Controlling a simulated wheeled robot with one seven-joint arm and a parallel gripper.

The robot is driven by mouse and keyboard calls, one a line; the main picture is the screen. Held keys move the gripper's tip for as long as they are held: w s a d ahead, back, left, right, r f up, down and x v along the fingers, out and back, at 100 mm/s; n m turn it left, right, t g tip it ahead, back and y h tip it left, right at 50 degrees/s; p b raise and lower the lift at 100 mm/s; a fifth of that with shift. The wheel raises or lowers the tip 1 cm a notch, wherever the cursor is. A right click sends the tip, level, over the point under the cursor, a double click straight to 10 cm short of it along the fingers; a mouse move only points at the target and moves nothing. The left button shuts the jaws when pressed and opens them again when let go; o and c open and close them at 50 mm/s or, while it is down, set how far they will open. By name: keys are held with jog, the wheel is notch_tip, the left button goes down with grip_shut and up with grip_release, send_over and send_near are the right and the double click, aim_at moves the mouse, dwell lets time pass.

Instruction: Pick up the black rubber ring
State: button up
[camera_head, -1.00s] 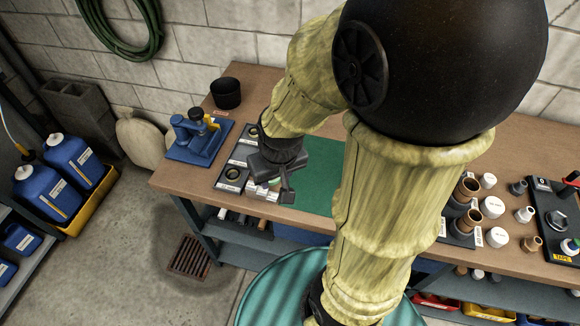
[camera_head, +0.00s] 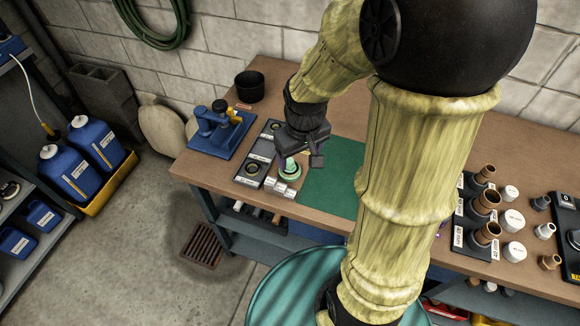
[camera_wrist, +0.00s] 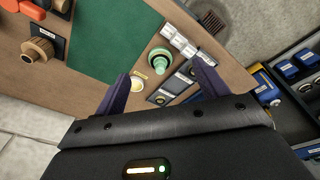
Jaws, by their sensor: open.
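A dark, labelled tray (camera_head: 250,181) lies on the workbench, left of the green mat. A dark ring (camera_head: 253,169) sits in its near part, and another dark round piece (camera_head: 272,128) is at its far end. They look like rings, but I cannot tell which is the black rubber one. My gripper (camera_head: 300,158) is open and empty, pointing down above and to the right of the tray. In the wrist view its two fingers (camera_wrist: 163,72) are spread apart, with dark tray panels (camera_wrist: 160,98) beyond them. A green fitting on a round base (camera_head: 289,170) stands beneath it.
A blue vise-like tool (camera_head: 212,135) and a black cup (camera_head: 250,86) stand on the left of the bench. The green mat (camera_head: 335,175) is clear. Copper fittings (camera_head: 485,205) and white caps stand at the right. A teal drum (camera_head: 290,285) stands in front.

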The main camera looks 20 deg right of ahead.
aim_at(290, 160)
jog(key=w+r+n+g+p, duration=0.1)
jog(key=w+n, duration=0.3)
jog(key=w, duration=0.5)
jog(key=shift+w+d+r+n+g, duration=0.15)
jog(key=shift+w+d+n+g, duration=0.2)
jog(key=shift+n+g, duration=0.05)
notch_tip(290, 160, down, 12)
jog(key=shift+f+p, duration=0.15)
jog(key=shift+p, duration=0.55)
jog(key=shift+a+f+p, duration=0.15)
jog(key=shift+f+p, duration=0.15)
jog(key=shift+f, duration=1)
jog(key=shift+a+f+p, duration=0.1)
jog(key=shift+f+p, duration=0.2)
jog(key=shift+f, duration=1)
jog(key=shift+s, duration=0.1)
